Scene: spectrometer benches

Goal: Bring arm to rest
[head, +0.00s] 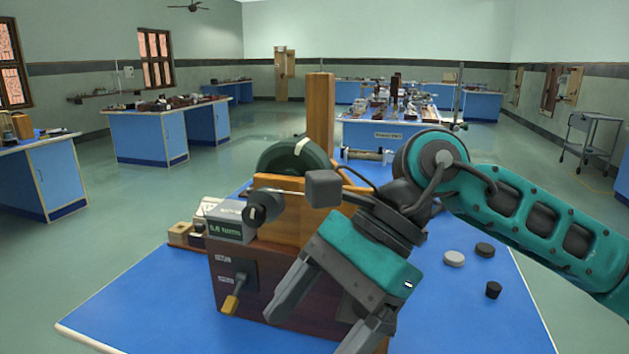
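My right arm (535,215), teal and dark grey, comes in from the right and bends down over the blue-topped bench (130,310). Its gripper (312,333) points down and to the left in front of the wooden apparatus. The two grey fingers are spread apart with nothing seen between them. The fingers hide part of the apparatus's dark front; whether they touch it I cannot tell. My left gripper is not in view.
The wooden apparatus (240,265) has a small display, a yellow-tipped lever (232,303), a dark wheel (285,156) and a tall wooden post (320,115). A pale disc (454,258) and dark knobs (493,290) lie on the right. The bench's left front is clear.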

